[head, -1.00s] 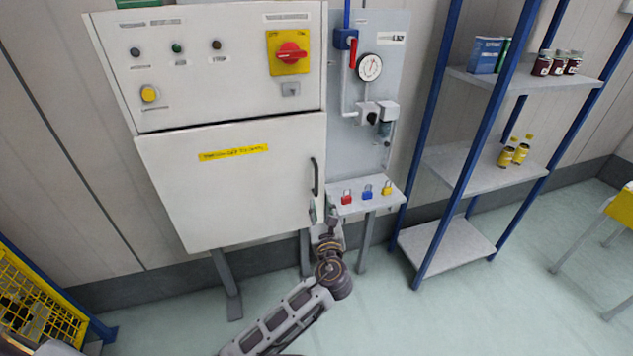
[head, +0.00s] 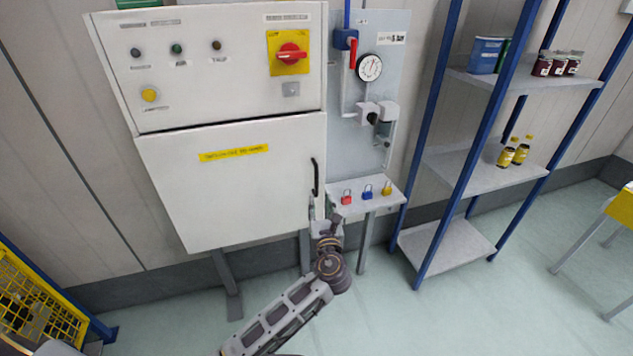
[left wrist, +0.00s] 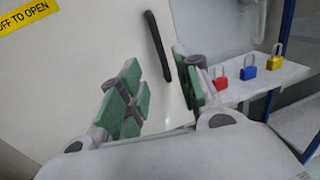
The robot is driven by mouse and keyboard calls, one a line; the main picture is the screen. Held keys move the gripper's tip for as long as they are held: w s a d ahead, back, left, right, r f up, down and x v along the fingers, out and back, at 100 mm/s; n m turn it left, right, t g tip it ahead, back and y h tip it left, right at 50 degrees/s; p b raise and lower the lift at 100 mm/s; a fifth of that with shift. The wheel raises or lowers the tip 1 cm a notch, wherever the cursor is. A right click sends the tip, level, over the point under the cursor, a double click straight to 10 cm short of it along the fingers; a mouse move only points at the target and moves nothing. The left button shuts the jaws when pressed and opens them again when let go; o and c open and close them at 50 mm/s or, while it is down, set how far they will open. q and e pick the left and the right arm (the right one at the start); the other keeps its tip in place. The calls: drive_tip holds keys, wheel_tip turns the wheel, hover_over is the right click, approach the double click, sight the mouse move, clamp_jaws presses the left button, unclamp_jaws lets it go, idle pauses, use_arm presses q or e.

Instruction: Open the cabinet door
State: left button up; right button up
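The white cabinet door (head: 235,190) is closed, with a yellow label (head: 233,153) and a black vertical handle (head: 315,177) near its right edge. My left gripper (head: 325,208) is just below the lower end of the handle. In the left wrist view the left gripper (left wrist: 160,95) is open, its green-padded fingers apart, with the handle (left wrist: 158,45) beyond and between them. I cannot see contact with the handle. The upper panel carries a red rotary switch (head: 291,54) on a yellow plate. My right gripper is not in view.
A small ledge (head: 360,203) right of the door holds red, blue and yellow padlocks. A grey panel with a gauge (head: 369,67) is above it. A blue-framed shelf (head: 463,180) stands farther right.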

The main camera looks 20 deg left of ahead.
sight(317, 182)
use_arm(q)
drive_tip(key=shift+x, duration=6.25)
clamp_jaws()
